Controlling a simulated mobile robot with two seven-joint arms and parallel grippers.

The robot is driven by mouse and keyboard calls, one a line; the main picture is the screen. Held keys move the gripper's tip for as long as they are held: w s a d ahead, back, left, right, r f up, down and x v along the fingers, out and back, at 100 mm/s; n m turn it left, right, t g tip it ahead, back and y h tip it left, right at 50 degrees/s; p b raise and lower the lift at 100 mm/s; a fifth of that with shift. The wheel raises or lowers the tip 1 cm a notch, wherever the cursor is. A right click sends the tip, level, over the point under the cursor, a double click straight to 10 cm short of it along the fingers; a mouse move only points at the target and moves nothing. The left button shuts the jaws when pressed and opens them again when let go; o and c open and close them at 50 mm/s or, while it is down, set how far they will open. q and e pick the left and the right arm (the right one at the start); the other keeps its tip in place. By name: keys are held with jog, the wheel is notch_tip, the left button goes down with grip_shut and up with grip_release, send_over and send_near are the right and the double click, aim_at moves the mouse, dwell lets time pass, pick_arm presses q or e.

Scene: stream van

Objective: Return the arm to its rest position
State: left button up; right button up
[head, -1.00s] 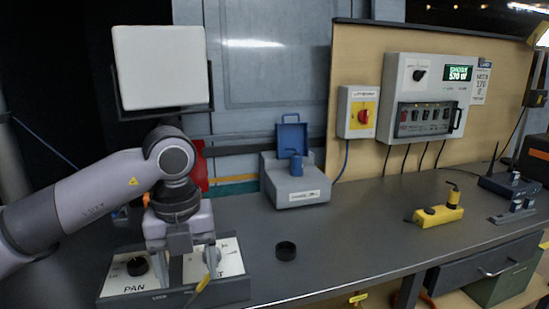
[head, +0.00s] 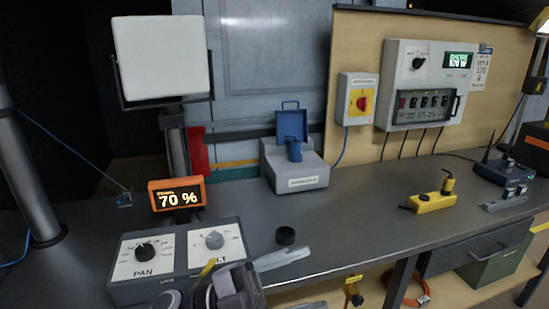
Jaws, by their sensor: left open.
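My left gripper (head: 312,278) is low in the head view, at the front edge of the bench. Its two pale fingers are spread apart and point to the right, with nothing between them. Part of the left arm is cut off by the bottom edge. The control box (head: 178,290) with a PAN dial (head: 145,251) and a second dial (head: 214,239) stands just left of and behind the gripper, which covers part of its lower right front. The gripper is off both dials. My right gripper is not in view.
An orange display (head: 177,194) reading 70 % stands behind the box, below a white panel (head: 161,57). A grey case (head: 295,170) and a yellow device (head: 433,202) stand farther off. The mid-right bench (head: 355,210) is clear.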

pick_arm(q)
jog(key=w+a+f+n+t+y+p, duration=0.1)
jog(key=w+a+f+n+t+y, duration=0.1)
jog(key=a+f+n+t+y, duration=0.55)
jog(key=w+a+f+n+t+y+p, duration=0.1)
jog(key=w+a+f+n+t+y, duration=0.25)
jog(key=n+t, duration=0.75)
jog(key=s+a+f+n+g+y, duration=0.4)
jog(key=s+a+f, duration=0.2)
jog(key=f, duration=0.3)
jog(key=s+a+f+n+g+y+p, duration=0.1)
jog(key=s+a+f+n+g+y, duration=0.2)
jog(key=s+f, duration=0.6)
jog(key=a+f+g+y, duration=0.1)
jog(key=a+y, duration=0.1)
jog(key=a, duration=0.1)
jog(key=shift+a+n, duration=0.15)
jog(key=shift+n, duration=0.2)
jog(key=shift+g, duration=0.25)
jog(key=shift+c, duration=0.3)
